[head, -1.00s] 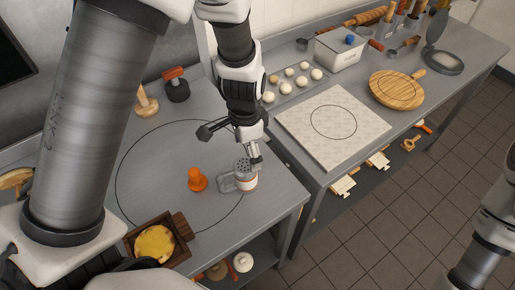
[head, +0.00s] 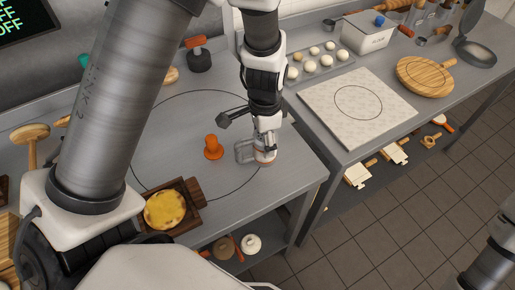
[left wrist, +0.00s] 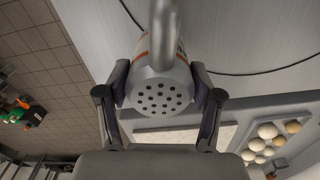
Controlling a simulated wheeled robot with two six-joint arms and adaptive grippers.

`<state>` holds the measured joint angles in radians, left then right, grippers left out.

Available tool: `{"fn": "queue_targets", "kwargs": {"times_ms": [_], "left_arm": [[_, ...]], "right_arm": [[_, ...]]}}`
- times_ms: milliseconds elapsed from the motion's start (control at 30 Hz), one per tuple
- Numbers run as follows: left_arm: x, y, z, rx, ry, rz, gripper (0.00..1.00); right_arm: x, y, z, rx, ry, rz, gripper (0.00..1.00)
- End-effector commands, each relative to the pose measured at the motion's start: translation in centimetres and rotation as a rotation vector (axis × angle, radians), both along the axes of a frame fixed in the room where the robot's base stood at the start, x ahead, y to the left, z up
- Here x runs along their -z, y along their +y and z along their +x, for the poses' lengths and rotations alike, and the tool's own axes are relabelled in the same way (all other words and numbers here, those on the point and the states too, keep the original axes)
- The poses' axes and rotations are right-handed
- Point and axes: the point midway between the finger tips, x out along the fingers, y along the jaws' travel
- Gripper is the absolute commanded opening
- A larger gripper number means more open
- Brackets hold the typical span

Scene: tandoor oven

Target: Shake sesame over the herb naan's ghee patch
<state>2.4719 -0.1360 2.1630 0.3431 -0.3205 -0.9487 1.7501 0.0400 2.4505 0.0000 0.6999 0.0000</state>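The shaker (head: 265,157), a grey metal can with a side handle and an orange band, stands upright on the steel counter. Its perforated lid faces the camera in the left wrist view (left wrist: 160,96). My left gripper (head: 266,141) is lowered over it, and its fingers (left wrist: 160,72) are on either side of the can, with what look like narrow gaps. A round, yellow-topped bread (head: 165,209), apparently the naan, lies in a dark wooden tray (head: 196,186) at the counter's front left. Herbs cannot be made out. My right gripper is out of view.
An orange peg-like object (head: 213,147) stands just left of the shaker. A pale square slab (head: 357,105), dough balls (head: 313,56) and a round wooden board (head: 425,76) lie on the counter to the right. Bare counter separates tray and shaker.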

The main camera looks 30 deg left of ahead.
Motion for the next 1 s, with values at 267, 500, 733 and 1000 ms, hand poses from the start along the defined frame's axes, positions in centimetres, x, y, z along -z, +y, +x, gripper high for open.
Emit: {"fn": "queue_targets", "kwargs": {"times_ms": [267,500,733,1000], "left_arm": [[0.1,0.0,0.0,0.000,0.001,0.000,0.38],[-0.4,0.0,0.0,0.000,0.001,0.000,0.07],[-2.5,0.0,0.0,-0.001,0.000,0.000,0.07],[-4.1,0.0,0.0,-0.001,0.001,-0.001,0.07]], "right_arm": [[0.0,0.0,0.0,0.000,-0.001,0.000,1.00],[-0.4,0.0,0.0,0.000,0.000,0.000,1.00],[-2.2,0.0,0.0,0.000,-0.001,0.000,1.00],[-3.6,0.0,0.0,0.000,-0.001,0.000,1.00]]}}
